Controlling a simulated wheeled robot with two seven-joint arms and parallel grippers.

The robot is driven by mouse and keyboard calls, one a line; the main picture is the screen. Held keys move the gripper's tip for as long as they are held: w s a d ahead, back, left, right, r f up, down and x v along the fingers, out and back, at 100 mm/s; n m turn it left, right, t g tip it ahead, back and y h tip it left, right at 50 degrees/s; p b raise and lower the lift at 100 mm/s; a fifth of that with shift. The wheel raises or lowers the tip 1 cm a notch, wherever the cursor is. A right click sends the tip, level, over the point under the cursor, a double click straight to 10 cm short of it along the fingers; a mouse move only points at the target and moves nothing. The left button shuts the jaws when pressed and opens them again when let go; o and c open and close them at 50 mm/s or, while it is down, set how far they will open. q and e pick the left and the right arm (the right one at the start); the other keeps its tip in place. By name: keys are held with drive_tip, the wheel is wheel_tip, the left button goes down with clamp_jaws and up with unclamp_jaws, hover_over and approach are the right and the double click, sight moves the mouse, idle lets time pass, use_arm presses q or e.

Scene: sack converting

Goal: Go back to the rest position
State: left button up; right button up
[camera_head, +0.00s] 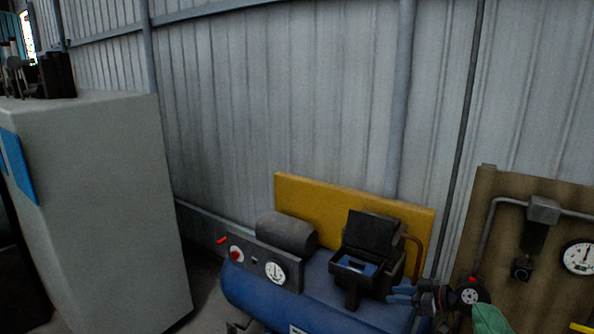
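My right gripper (391,293) shows small at the lower right, in front of the blue compressor tank (320,302). Its two blue fingers point left, with a small gap between their tips and nothing seen between them. It is near an open dark box (372,235) on the compressor; I cannot tell whether they touch. My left gripper is not in view.
The compressor has a red knob (237,254) and a gauge (274,273). A yellow panel (300,192) stands behind it. A pale cabinet (110,200) is at the left. A brown board (490,215) with pipe and gauge is at the right. A corrugated wall (280,90) closes the back.

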drive_tip(key=s+a+f+m+g+h, duration=0.2)
drive_tip(key=s+f, duration=0.4)
drive_tip(key=s, duration=0.9)
drive_tip(key=s+a+f+m+g+h, duration=0.2)
drive_tip(key=s+a+f+h, duration=0.3)
drive_tip(key=s, duration=1.1)
drive_tip(key=s+a+f+m+g+h, duration=0.2)
drive_tip(key=s+a+f, duration=0.4)
drive_tip(key=s, duration=0.9)
drive_tip(key=shift+s+f+m+h, duration=0.3)
drive_tip(key=shift+f+m+h, duration=0.4)
drive_tip(key=shift+f+m, duration=0.4)
drive_tip(key=shift+a+r, duration=0.1)
drive_tip(key=shift+a, duration=0.05)
